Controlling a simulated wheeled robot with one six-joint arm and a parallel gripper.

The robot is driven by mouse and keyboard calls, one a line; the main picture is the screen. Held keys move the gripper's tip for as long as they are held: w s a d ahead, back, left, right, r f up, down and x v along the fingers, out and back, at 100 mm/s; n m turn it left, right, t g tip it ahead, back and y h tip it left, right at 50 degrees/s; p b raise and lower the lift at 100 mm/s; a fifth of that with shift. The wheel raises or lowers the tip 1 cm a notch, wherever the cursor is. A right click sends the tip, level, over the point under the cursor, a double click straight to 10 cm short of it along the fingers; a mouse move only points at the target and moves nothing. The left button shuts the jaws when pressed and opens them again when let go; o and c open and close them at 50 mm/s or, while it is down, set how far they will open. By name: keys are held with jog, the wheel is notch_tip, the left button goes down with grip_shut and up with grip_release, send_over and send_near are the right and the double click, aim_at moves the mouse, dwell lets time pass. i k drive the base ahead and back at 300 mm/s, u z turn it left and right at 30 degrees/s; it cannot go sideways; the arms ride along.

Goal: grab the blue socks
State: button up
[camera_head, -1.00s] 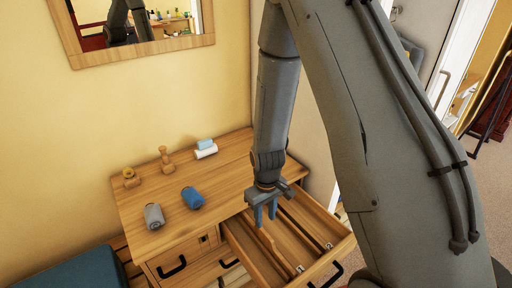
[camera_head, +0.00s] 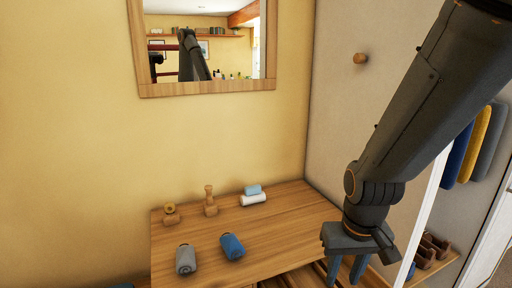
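The blue socks (camera_head: 232,246) are a rolled bundle lying on the wooden dresser top, near its front edge. My gripper (camera_head: 346,270) hangs at the lower right, to the right of the socks and apart from them. Its two blue fingers point down and are spread with a gap, and nothing shows between them. The fingertips lie near the bottom edge of the picture.
A grey roll (camera_head: 186,260) lies left of the blue socks. Two small wooden items stand behind, and a light blue and white stack (camera_head: 253,196) lies at the back. The dresser top (camera_head: 290,222) is bare right of the socks. A mirror (camera_head: 205,45) hangs above.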

aim_at(233, 247)
jog(key=z, duration=0.05)
jog(key=k, duration=1.05)
jog(key=u, duration=0.9)
jog(key=i, duration=1.15)
jog(key=z, duration=0.1)
